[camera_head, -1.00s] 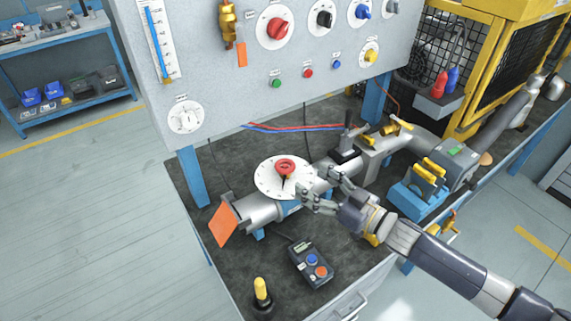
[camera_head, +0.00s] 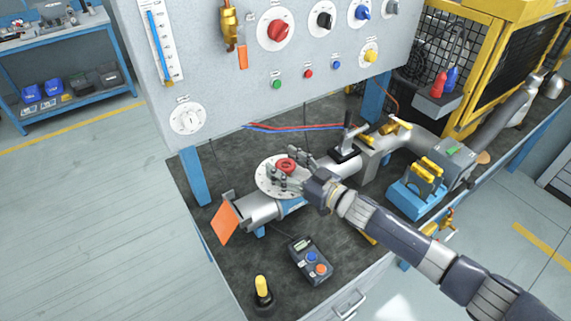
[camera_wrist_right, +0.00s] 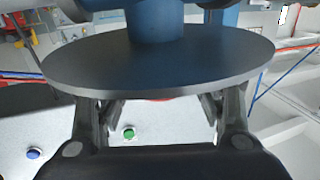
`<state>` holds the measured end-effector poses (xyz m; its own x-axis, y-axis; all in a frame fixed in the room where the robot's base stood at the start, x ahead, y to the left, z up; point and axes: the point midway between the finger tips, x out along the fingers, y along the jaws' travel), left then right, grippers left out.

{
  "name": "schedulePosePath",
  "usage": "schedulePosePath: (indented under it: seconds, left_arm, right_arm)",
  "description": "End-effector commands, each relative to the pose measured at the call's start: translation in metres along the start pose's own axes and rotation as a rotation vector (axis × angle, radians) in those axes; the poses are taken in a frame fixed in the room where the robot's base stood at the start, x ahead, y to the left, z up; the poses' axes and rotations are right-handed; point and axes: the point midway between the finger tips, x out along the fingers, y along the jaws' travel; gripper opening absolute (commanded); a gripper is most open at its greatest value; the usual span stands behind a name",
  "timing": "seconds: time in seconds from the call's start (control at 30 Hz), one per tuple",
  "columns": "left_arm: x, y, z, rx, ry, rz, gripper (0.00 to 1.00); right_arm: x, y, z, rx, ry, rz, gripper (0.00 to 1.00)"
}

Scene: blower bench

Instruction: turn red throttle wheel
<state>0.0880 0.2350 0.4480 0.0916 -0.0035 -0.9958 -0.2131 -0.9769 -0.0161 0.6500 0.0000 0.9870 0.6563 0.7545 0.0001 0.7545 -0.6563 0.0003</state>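The red throttle wheel (camera_head: 285,165) sits on top of a white round dial plate (camera_head: 263,176) above the grey pipe. My right gripper (camera_head: 282,168) reaches in from the right, over the plate. Its fingers are spread, one on the far side and one on the near side of the wheel; I cannot tell whether they touch it. In the right wrist view the dark underside of the dial plate (camera_wrist_right: 100,70) hides most of the wheel and the fingertips, with the fingers (camera_wrist_right: 160,110) apart. My left gripper is not in view.
A control panel (camera_head: 215,100) with knobs and buttons stands behind. A handheld box (camera_head: 310,262) and a yellow-topped stick (camera_head: 262,290) are on the bench in front. An orange flap (camera_head: 224,225) is at the pipe's left end. A black-handled valve (camera_head: 347,140) stands behind the gripper.

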Motion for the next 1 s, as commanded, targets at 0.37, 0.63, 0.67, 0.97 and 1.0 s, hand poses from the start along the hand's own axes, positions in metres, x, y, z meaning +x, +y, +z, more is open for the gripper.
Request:
schedulePosePath:
  seconds: [0.37,0.63,0.67,0.97,1.0]
  left_arm:
    - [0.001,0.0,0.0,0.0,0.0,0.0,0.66]
    - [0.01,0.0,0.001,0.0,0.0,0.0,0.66]
    - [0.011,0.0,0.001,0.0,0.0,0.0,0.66]
    - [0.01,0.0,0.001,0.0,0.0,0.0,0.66]
    - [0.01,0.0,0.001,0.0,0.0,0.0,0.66]
  right_arm:
    - [0.0,0.001,0.0,-0.002,0.0,-0.011,0.21]
    - [0.0,0.001,0.001,-0.003,0.001,-0.123,0.21]
    - [0.0,0.001,0.001,-0.003,0.0,-0.131,0.21]
    - [0.0,0.001,0.0,0.001,0.0,-0.148,0.21]
    - [0.0,0.001,0.0,0.001,0.0,-0.148,0.21]
